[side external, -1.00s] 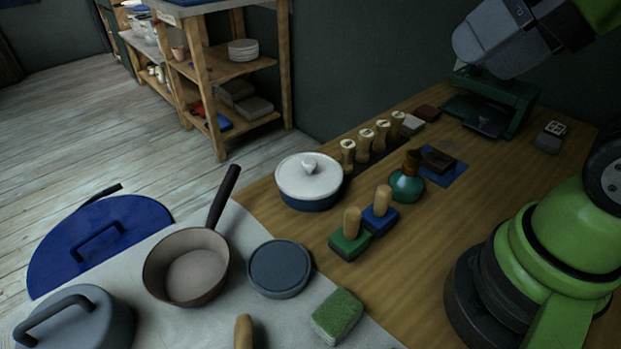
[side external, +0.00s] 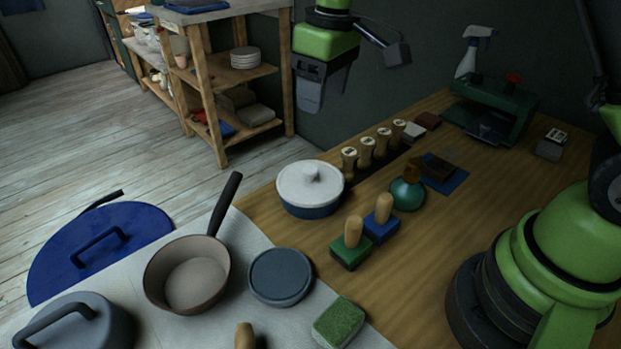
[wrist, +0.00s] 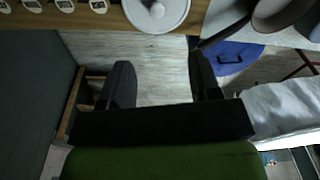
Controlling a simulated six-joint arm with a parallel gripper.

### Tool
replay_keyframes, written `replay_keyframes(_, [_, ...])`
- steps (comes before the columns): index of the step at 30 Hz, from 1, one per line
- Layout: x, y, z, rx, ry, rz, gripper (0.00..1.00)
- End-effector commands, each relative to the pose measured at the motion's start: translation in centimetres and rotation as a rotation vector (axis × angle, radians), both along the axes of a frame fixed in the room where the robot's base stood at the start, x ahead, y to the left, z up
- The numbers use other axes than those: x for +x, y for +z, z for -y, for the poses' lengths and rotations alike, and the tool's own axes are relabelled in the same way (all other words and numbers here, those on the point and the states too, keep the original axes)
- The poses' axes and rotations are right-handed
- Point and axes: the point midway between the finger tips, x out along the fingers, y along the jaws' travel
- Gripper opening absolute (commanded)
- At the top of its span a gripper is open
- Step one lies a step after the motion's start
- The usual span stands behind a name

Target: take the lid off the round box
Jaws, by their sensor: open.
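The round box (side external: 309,209) has a dark blue body and stands upright on the wooden table near its left edge. Its white lid (side external: 296,183) with a small knob sits on top. The lid also shows at the top of the wrist view (wrist: 143,14), where the box body is hidden under it. My gripper (side external: 309,98) hangs in the air above and behind the box, fingers pointing down, apart from it. In the wrist view its two dark fingers (wrist: 163,78) are spread with nothing between them.
Stamps with wooden handles (side external: 366,150) stand in a row just behind the box. A pan (side external: 187,279) with a raised black handle is at the front left. A shelf unit (side external: 225,75) stands behind.

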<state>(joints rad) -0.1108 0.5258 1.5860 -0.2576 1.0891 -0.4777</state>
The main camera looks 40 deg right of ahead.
Motion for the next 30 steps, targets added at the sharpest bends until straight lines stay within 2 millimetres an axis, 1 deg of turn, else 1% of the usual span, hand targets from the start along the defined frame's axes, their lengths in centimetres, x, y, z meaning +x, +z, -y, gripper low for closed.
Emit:
replay_keyframes(1, [0.8,-1.7,-0.2,-0.013,0.031,-0.031,0.57])
replay_keyframes(3, [1.5,-3.4,-0.3,-0.028,0.069,-0.059,0.57])
replay_keyframes(6, [2.1,-4.9,-0.5,-0.04,0.104,-0.083,0.57])
replay_keyframes(10, [2.3,-6.4,-0.5,-0.047,0.121,-0.097,0.57])
replay_keyframes(16, [2.3,-9.4,-0.5,-0.047,0.121,-0.097,0.57])
replay_keyframes(23, [2.3,-11.4,-0.4,-0.046,0.119,-0.098,0.57])
replay_keyframes(27, [2.4,-13.6,-0.1,-0.047,0.118,-0.099,0.57])
replay_keyframes(30, [2.5,-14.9,-0.1,-0.046,0.119,-0.095,0.57])
